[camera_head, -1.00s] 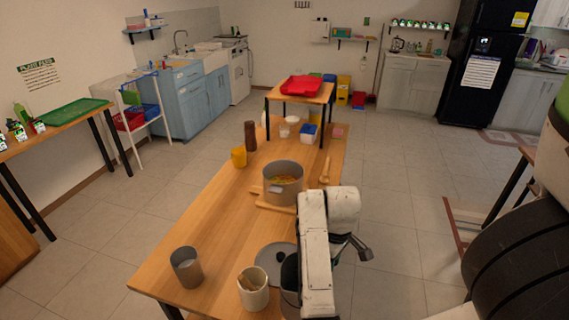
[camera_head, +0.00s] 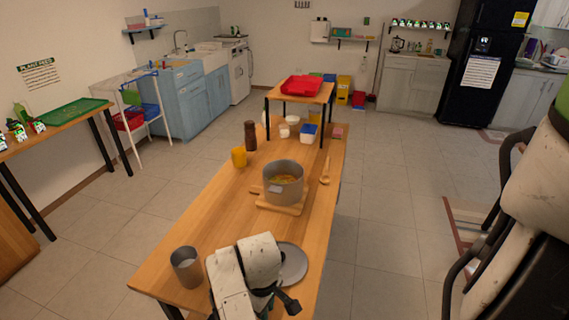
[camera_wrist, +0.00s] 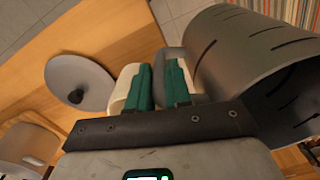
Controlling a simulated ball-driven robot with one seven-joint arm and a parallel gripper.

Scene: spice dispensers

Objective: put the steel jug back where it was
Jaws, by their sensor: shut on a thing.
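My gripper (camera_wrist: 160,80) shows in the wrist view with its green finger pads closed on a grey handle. The handle appears to belong to the steel jug (camera_wrist: 238,45), a large grey cylinder with dark slit-like marks, lying tilted across the right of that view.
A grey lid with a dark knob (camera_wrist: 82,84) lies on the table; it also shows right of my arm in the head view (camera_head: 291,262). A cream crock (camera_wrist: 124,85) is behind my fingers. A pot (camera_head: 283,190) stands on a board. The table's left middle is clear.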

